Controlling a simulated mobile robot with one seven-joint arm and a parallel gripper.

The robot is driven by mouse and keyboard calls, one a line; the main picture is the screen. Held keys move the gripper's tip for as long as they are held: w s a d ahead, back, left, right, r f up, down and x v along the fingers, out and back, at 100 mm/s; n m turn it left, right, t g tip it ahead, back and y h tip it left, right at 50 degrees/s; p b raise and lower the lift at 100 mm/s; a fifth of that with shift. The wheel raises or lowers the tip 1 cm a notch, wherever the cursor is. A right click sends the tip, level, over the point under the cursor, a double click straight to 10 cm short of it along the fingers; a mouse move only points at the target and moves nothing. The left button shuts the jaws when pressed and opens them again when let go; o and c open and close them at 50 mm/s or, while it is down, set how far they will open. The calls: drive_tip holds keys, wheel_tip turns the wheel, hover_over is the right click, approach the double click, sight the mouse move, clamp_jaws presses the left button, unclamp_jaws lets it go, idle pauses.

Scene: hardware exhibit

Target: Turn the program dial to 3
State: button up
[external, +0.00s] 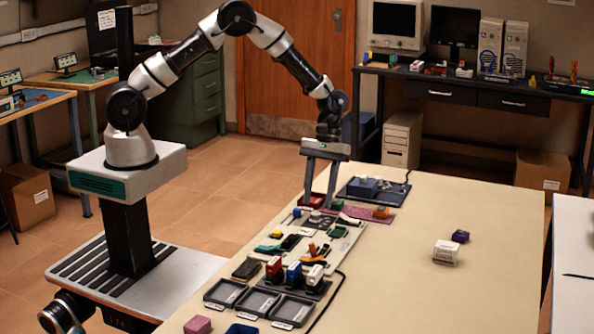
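My gripper (318,205) points down over the far part of the long exhibit board on the table. Its two fingers are spread wide apart, with no object visibly held between them. A small grey round knob (316,216) shows just below and between the fingertips; it may be the program dial. Any numbers or pointer on it are too small to read. I cannot tell whether the fingertips touch it. A red tray (312,201) shows behind the fingers.
The light grey board (345,238) carries several small parts, with red, blue and white blocks (294,274) near its front. Dark trays (292,309) stand at the near edge. A blue-grey device (368,188) lies behind.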

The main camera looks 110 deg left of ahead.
sight(316, 213)
drive_tip(key=shift+x, duration=1.4)
drive_tip(key=shift+c, duration=0.5)
clamp_jaws()
drive_tip(key=shift+m, duration=0.3)
drive_tip(key=m, duration=0.2)
drive_tip(key=m+g, duration=0.1)
drive_tip(key=m+g+b, duration=0.1)
drive_tip(key=m, duration=0.1)
drive_tip(key=shift+w+d+m+y, duration=0.1)
drive_tip(key=shift+w+m+y, duration=0.2)
drive_tip(key=shift+y, duration=0.1)
drive_tip(key=m+g, duration=0.1)
drive_tip(key=m, duration=0.1)
drive_tip(key=m+y, duration=0.1)
drive_tip(key=m, duration=0.2)
drive_tip(key=shift+w+d+g+b, duration=0.15)
drive_tip(key=shift+g+b, duration=0.25)
drive_tip(key=shift+m+y, duration=0.3)
drive_tip(key=shift+m, duration=0.1)
